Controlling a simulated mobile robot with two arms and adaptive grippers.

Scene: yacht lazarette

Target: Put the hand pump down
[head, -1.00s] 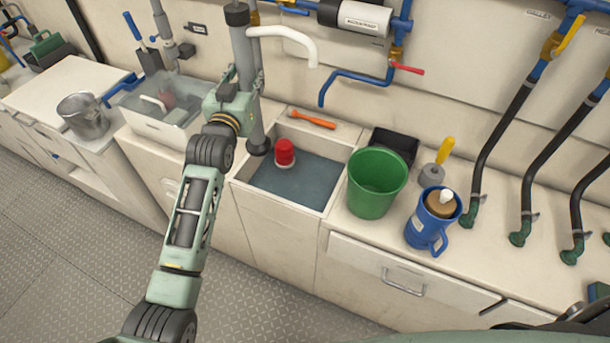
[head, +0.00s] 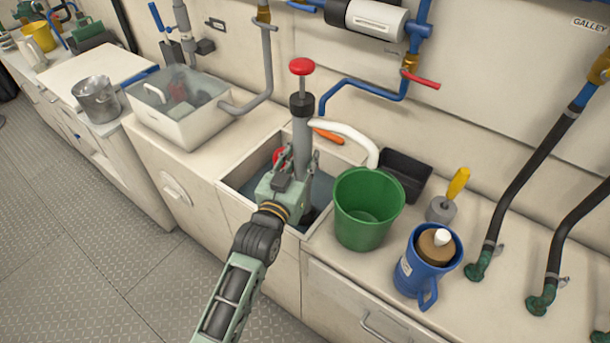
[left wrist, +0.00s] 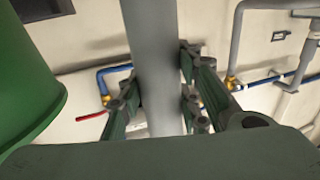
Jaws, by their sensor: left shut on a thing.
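The hand pump (head: 302,133) is a grey upright tube with a black collar, a red top handle and a white curved spout pointing right. My left gripper (head: 300,172) is shut around its tube. The pump stands nearly upright over the sink (head: 237,187), its lower end inside the basin; whether it touches the bottom cannot be told. In the left wrist view the grey tube (left wrist: 152,70) runs between my fingers (left wrist: 160,100). A red thing (head: 279,157) in the basin is partly hidden behind the gripper. My right gripper is not in view.
A green bucket (head: 368,210) stands close right of the sink, with a black bin (head: 404,176), a blue jug (head: 424,270) and a yellow-handled tool (head: 448,200) beyond. A white tub (head: 180,112) is on the left. An orange-handled thing (head: 328,137) lies behind the spout.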

